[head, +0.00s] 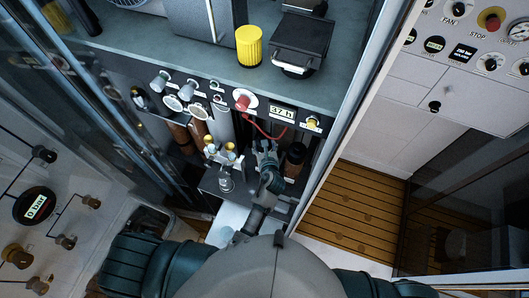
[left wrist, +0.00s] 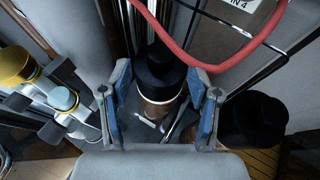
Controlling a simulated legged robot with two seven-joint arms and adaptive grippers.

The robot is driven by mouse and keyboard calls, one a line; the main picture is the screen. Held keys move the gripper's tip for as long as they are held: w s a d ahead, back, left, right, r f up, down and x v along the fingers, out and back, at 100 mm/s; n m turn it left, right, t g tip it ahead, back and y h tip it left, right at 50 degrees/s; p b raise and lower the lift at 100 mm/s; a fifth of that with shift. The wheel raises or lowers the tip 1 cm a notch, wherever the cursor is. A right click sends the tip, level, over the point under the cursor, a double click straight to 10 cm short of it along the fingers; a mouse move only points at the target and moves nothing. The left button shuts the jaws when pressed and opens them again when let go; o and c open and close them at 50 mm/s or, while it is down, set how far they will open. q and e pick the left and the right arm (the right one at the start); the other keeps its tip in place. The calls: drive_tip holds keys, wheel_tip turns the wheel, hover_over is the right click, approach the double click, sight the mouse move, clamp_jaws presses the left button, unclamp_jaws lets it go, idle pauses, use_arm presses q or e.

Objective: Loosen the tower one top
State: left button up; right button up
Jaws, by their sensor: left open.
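My left gripper (head: 265,148) reaches into the bay below the counter. In the left wrist view my left gripper (left wrist: 158,88) is open, with one blue-padded finger on each side of a tower. This tower has a round black top (left wrist: 161,67) above a copper-brown body (left wrist: 160,108). The top lies a little beyond the fingertips, and I see gaps on both sides, so the fingers look apart from it. A second black top (left wrist: 253,118) stands to the right, outside the fingers. It also shows as a dark tower (head: 295,157) in the head view. My right gripper is not in view.
A red hose (left wrist: 190,55) curves across the bay close to the fingers. Valves with yellow and blue knobs (left wrist: 62,98) stand to the left. A control strip with a red knob (head: 242,99) runs above. A yellow container (head: 249,46) stands on the counter.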

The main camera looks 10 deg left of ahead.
use_arm(q)
drive_tip(key=v, duration=0.7)
drive_tip(key=shift+s+r, duration=0.15)
drive_tip(key=shift+s, duration=0.15)
